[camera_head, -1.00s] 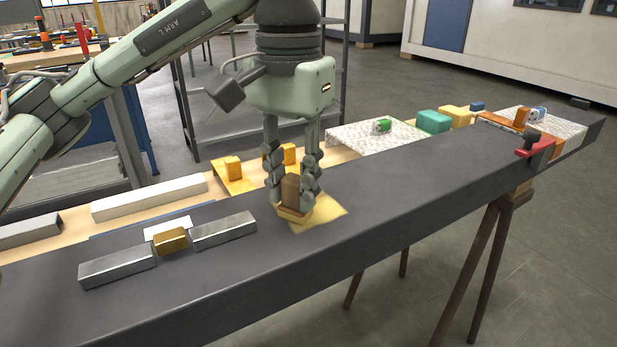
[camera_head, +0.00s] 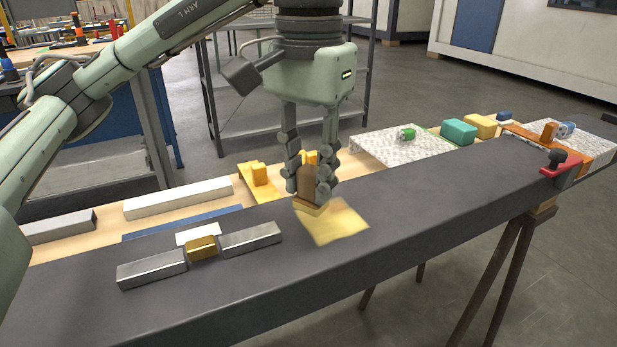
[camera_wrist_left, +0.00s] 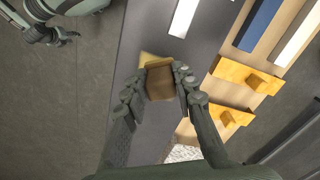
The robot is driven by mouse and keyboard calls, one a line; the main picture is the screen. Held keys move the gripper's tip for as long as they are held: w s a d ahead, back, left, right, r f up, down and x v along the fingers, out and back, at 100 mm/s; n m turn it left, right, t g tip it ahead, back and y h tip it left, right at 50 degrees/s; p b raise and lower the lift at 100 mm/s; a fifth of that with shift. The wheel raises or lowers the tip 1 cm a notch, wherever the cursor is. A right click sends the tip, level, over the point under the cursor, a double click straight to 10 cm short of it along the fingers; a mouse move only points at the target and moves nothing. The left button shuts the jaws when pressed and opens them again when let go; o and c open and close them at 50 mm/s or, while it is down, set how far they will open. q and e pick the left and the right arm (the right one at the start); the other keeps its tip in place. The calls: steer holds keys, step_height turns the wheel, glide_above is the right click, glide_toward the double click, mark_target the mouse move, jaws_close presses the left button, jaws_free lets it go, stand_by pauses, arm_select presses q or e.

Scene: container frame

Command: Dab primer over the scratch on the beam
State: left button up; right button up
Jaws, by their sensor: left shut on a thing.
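My left gripper (camera_head: 310,192) is shut on a brown block-shaped handle (camera_head: 306,178) with a yellowish pad (camera_head: 310,206) under it. The brown handle also shows between the fingers in the left wrist view (camera_wrist_left: 159,82). The pad is at the far left edge of a flat pale-yellow patch (camera_head: 338,224) on the dark beam (camera_head: 430,215); I cannot tell whether it touches. I see no scratch; the patch or pad may hide it. What looks like my right gripper (camera_wrist_left: 58,36) shows at the upper left of the wrist view, its fingers unclear.
Two metal bars (camera_head: 152,272) with a brass block (camera_head: 202,247) between them lie on the beam, left of the patch. Behind are a white bar (camera_head: 178,198) and yellow holders (camera_head: 262,182). A red-handled clamp (camera_head: 560,163) sits at the beam's right end.

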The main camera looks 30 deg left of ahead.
mark_target(308, 170)
arm_select(q)
steer(key=shift+r, duration=1.1)
steer(key=shift+r, duration=1.5)
